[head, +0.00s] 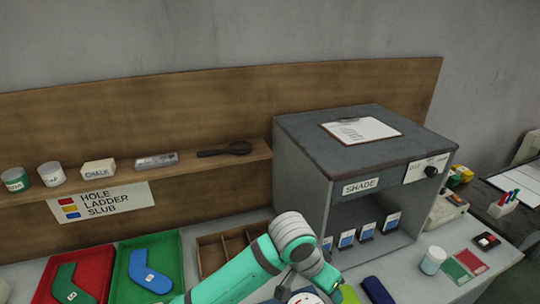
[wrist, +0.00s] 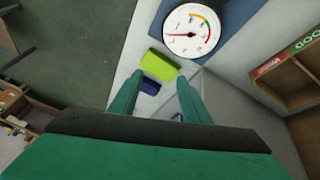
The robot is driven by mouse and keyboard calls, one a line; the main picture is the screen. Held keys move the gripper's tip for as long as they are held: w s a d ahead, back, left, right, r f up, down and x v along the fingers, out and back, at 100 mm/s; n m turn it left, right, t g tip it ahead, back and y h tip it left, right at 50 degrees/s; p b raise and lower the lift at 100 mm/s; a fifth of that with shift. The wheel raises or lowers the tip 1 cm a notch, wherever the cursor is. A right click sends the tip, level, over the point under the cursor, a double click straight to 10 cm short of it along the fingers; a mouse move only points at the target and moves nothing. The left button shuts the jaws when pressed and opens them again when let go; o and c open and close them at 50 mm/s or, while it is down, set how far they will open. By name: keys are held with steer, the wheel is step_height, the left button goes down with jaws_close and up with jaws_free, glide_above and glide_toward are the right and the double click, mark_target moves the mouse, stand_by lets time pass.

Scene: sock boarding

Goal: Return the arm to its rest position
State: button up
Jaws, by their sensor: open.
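My gripper (wrist: 160,77) shows in the wrist view as two teal fingers spread apart, with nothing held between them. Beyond the fingertips are a lime green block (wrist: 158,62) and a dark blue item (wrist: 149,84) on a pale surface, and a round dial gauge (wrist: 192,30) on a blue base. In the head view my teal arm reaches over the front of the bench at bottom centre, and its fingers are not clearly visible there. A dark blue roll (head: 377,290) lies just right of the arm.
A grey shade box (head: 300,165) with a clipboard (head: 361,130) on top stands right of the arm. A red tray (head: 98,262) and a green tray (head: 172,250) hold sock shapes at left. A wooden divided box (head: 210,255) sits behind the arm. A white jar (head: 433,261) stands at right.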

steer(key=w+d+r+n+t+h, duration=0.25)
steer(key=d+r+t+h, duration=0.2)
steer(key=d, duration=0.25)
steer(key=w+d+r+n+t+h, duration=0.1)
steer(key=d+r+n+t+h, duration=0.2)
steer(key=d+h, duration=0.3)
steer(key=s+a+f+n+t+y, duration=0.2)
steer(key=s+a+f+n+y, duration=0.1)
steer(key=s+a+f+y, duration=0.1)
steer(key=s+a+f+n+t+y, duration=0.3)
steer(key=s+a+f+y, duration=0.1)
steer(key=f, duration=0.3)
steer(key=s+a+f+n+t+y, duration=0.2)
steer(key=s+a+f+n+y, duration=0.2)
steer(key=a+f, duration=0.2)
steer(key=shift+s+a+f, duration=0.2)
steer(key=shift+s+a, duration=0.05)
steer(key=shift+a, duration=0.05)
steer(key=s+a+m+y, duration=0.1)
steer(key=s+a, duration=0.3)
steer(key=s, duration=0.3)
steer(key=s+a+f+m+y, duration=0.1)
steer(key=s+a+m, duration=0.1)
steer(key=s+a, duration=0.2)
steer(key=s+a+f+m+y, duration=0.1)
steer(key=s+a, duration=0.3)
steer(key=s, duration=0.6)
steer(key=shift+s+a+f+m, duration=0.2)
steer(key=shift+m, duration=0.55)
